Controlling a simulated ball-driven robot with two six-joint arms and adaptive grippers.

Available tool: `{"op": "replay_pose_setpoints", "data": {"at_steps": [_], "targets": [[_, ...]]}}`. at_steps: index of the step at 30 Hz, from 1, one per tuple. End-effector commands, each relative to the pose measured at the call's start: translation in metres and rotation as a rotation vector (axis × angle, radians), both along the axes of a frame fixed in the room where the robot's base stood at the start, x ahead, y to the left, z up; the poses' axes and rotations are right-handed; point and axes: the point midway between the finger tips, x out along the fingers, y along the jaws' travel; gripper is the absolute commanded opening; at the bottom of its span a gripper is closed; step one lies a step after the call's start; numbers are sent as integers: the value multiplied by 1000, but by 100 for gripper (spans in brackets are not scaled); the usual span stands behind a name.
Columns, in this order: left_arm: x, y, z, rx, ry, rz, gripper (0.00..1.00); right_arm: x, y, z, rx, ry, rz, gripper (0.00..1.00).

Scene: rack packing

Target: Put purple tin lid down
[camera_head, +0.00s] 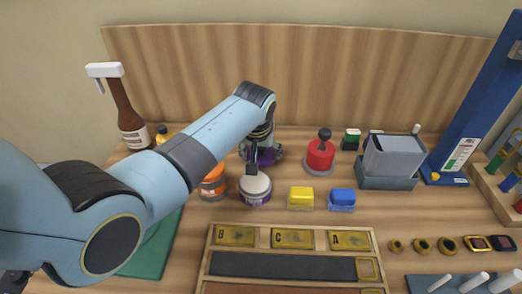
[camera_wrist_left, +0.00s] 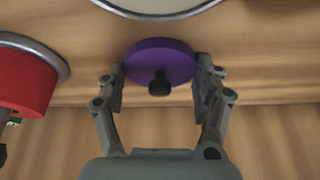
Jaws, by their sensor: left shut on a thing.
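The purple tin lid (camera_wrist_left: 150,64) is a round disc with a black knob, seen in the left wrist view between the two fingers of my left gripper (camera_wrist_left: 160,82). The gripper is shut on it. In the head view my left gripper (camera_head: 253,160) is behind and above a tin (camera_head: 255,190) with a pale top and purple label; a bit of purple (camera_head: 266,154) shows by the fingers, partly hidden. I cannot tell whether the lid touches anything below. My right gripper is not in view.
A red tin (camera_head: 320,156) with a black knob stands to the right, and an orange tin (camera_head: 213,183) to the left, partly behind my arm. Yellow (camera_head: 301,197) and blue (camera_head: 342,199) boxes sit in front. A grey bin (camera_head: 388,181) and a lettered rack (camera_head: 244,265) are nearby.

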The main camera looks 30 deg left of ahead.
Motion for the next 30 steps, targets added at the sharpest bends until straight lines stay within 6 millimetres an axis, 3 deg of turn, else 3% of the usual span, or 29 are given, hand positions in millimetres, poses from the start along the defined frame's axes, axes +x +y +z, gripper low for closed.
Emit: {"op": "replay_pose_setpoints", "data": {"at_steps": [7, 8, 13, 23, 30], "targets": [[-2, 0, -11, -1, 4, 0, 47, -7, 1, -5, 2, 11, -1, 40], [-2, 0, -12, -2, 5, 0, 70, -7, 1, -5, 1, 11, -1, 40], [-4, -1, -13, -2, 10, 0, 92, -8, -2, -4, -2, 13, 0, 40], [-4, -1, -7, -3, 11, 0, 92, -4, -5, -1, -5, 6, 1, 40], [-14, -5, 34, -2, 0, 0, 92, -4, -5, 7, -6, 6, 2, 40]]}}
